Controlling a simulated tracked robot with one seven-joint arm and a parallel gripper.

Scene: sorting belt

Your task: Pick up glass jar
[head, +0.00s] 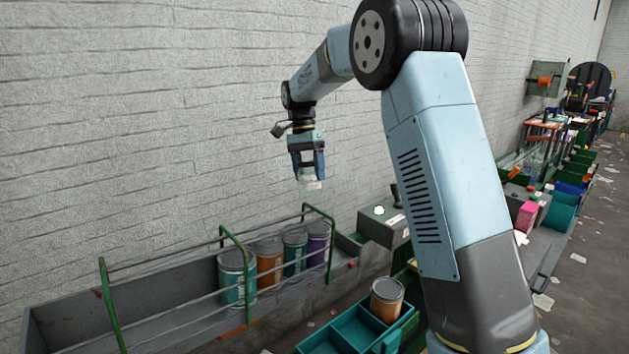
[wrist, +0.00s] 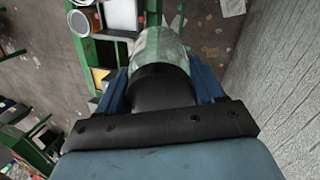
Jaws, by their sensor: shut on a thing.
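My gripper (head: 309,172) is raised in front of the brick wall, pointing down, above the right end of the belt trough. It is shut on the glass jar (head: 310,184), a clear, pale jar that hangs below the fingers, clear of any surface. In the wrist view the jar (wrist: 160,47) shows greenish and see-through between the blue fingers (wrist: 164,88). A dark round part sits between the jar and the gripper's palm; I cannot tell if it is the jar's lid.
Several cans, one teal (head: 236,280), one orange (head: 269,262), stand in the grey trough (head: 150,318) behind green rails (head: 115,305). An orange can (head: 387,300) stands at the teal divided bin (head: 345,335). A grey control box (head: 383,222) is right of the trough. Air around the jar is free.

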